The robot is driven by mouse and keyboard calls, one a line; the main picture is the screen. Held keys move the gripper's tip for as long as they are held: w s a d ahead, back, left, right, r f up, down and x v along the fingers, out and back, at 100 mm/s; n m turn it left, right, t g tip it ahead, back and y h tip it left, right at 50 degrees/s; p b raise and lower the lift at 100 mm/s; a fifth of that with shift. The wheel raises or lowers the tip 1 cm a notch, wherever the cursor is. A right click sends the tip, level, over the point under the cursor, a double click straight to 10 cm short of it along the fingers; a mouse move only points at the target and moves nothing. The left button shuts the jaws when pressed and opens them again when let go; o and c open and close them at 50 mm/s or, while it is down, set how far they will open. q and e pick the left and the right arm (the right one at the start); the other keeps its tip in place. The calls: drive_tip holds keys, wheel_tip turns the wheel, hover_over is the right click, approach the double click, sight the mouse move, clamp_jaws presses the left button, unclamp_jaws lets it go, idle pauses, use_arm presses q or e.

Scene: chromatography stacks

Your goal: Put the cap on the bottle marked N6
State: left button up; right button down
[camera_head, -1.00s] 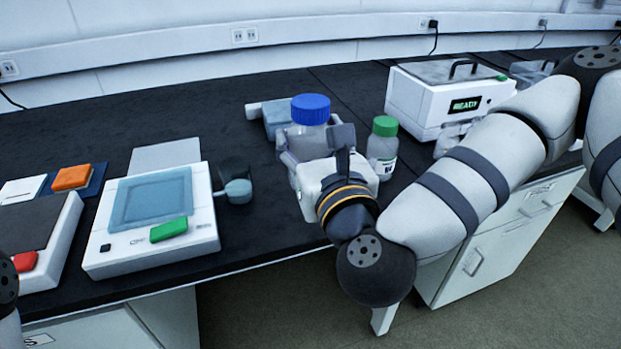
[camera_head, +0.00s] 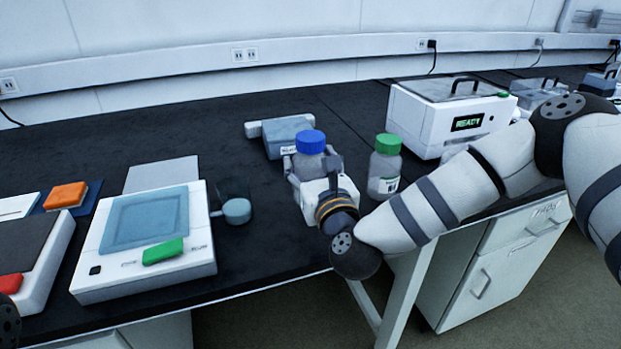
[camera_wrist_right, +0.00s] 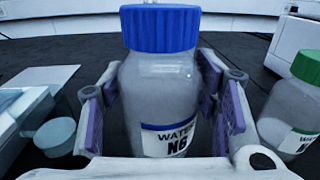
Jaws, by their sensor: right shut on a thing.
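The bottle marked N6 (camera_wrist_right: 160,100) is clear with a white "WATER N6" label. A blue cap (camera_wrist_right: 160,28) sits level on its neck in the right wrist view. In the head view the blue cap (camera_head: 310,141) shows on top of the bottle, near the middle of the bench. My right gripper (camera_head: 308,168) is around the bottle's body, one purple-padded finger on each side, and is shut on it. The bottle is upright; its base is hidden by the gripper, so I cannot tell whether it touches the bench. My left gripper is not in view.
A green-capped bottle (camera_head: 384,170) stands close to the right of the gripper. A blue-grey box (camera_head: 284,137) lies behind it. A white device reading READY (camera_head: 425,115) is farther right. A scale-like device (camera_head: 100,275) and a small round cup (camera_head: 237,211) are left. Bench between is clear.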

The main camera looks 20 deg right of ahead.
sight(311, 177)
drive_tip(key=f, duration=0.3)
drive_tip(key=shift+w+f, duration=0.2)
drive_tip(key=shift+f, duration=0.05)
drive_tip(key=shift+f+b, duration=0.2)
drive_tip(key=shift+b, duration=0.1)
drive_tip(key=c, duration=0.6)
unclamp_jaws()
drive_tip(key=shift+r, duration=0.35)
drive_tip(key=s, duration=1.2)
drive_tip(key=shift+a+f, duration=0.15)
drive_tip(key=shift+a, duration=0.05)
